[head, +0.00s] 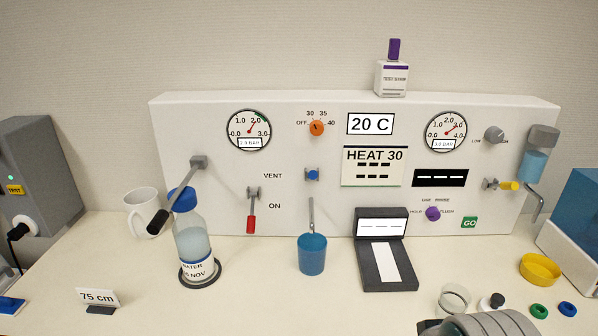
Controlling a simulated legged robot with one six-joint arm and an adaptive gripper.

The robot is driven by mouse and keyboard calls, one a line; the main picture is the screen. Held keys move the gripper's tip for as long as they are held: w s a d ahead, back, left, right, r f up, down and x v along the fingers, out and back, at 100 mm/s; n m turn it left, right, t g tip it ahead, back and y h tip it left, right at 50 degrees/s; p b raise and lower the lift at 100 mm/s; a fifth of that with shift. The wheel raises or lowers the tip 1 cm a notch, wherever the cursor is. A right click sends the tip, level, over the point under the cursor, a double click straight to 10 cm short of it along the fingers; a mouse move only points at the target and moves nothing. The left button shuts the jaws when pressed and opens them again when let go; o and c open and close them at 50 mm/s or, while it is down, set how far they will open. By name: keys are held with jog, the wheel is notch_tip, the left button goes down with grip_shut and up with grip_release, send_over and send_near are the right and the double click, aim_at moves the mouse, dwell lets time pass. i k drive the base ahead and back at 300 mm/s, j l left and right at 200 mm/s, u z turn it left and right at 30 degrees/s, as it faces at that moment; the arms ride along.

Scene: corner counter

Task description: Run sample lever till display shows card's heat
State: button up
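The display (370,124) on the white panel reads 20 C. The card (373,166) below it reads HEAT 30, with dashes under that. No lever carries a readable "sample" label. A long lever with a black handle (158,222) hangs tilted at the panel's left. A red-handled lever (251,225) points down beside the word ON. A yellow-tipped lever (508,186) sticks out at the right. A blue cup (312,256) stands under a thin metal spout (311,214). Part of my arm shows at the bottom right edge; I see no fingertips.
A water bottle (193,240) stands close to the black handle, with a white mug (141,209) behind. A dark scale-like device (386,265) lies in front. A yellow dish (540,268) and small caps (539,310) sit at the right.

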aim_at(313, 174)
jog(key=k+j+z, duration=0.1)
jog(key=j, duration=0.3)
jog(key=k+j+z, duration=0.1)
jog(key=j, duration=0.3)
jog(key=k+j+z, duration=0.15)
jog(key=j, duration=0.25)
jog(key=k+j+z, duration=0.1)
jog(key=j, duration=0.3)
